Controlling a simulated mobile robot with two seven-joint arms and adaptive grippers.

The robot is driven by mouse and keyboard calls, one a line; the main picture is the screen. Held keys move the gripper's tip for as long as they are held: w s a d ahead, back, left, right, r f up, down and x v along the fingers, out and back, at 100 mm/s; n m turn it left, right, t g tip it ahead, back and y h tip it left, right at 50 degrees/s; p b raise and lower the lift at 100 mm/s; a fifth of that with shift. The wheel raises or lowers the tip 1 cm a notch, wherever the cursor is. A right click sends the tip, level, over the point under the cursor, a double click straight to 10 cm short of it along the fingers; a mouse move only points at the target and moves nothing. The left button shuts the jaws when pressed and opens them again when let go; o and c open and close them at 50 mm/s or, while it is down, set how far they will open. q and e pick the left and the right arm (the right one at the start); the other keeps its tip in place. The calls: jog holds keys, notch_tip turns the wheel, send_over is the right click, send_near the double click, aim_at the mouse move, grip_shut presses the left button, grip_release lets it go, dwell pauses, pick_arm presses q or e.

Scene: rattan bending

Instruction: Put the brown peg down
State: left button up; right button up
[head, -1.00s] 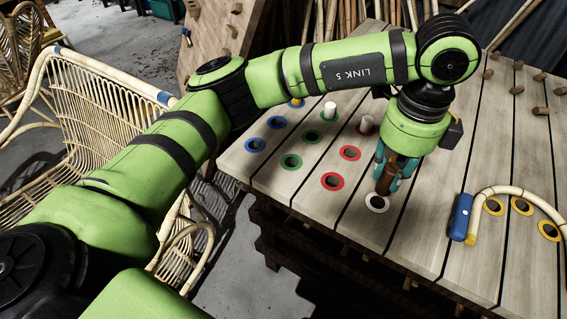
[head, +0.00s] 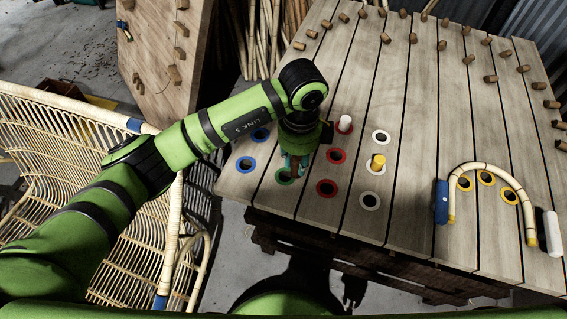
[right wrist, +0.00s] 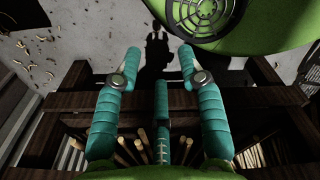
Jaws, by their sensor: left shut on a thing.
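My left gripper (head: 294,164) is over the near green-ringed hole (head: 286,177) in the head view, shut on a brown peg. The peg is mostly hidden by the fingers, so I cannot tell whether its lower end is in the hole. A white peg (head: 345,123) stands in the far red-ringed hole. A yellow peg (head: 379,160) stands in the middle white-ringed hole. My right gripper (right wrist: 160,62) is open and empty in the right wrist view, with floor and dark wooden slats below it.
The plank table (head: 425,120) carries blue, red, white and yellow rings. Small wooden blocks line the far side. A rattan chair (head: 65,150) stands left.

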aim_at(285, 170)
pick_arm(q)
jog(key=a+f, duration=0.1)
jog(key=f+p, duration=0.1)
jog(key=f, duration=0.1)
jog(key=w+a+f, duration=0.1)
jog(key=f, duration=0.1)
jog(key=shift+a+f, duration=0.25)
jog(key=shift+a, duration=0.05)
jog(key=shift+f, duration=0.2)
jog(key=o, duration=1)
pick_arm(e)
jog(key=shift+w+a+r, duration=0.65)
jog(key=shift+a+r, duration=0.05)
jog(key=shift+r, duration=0.05)
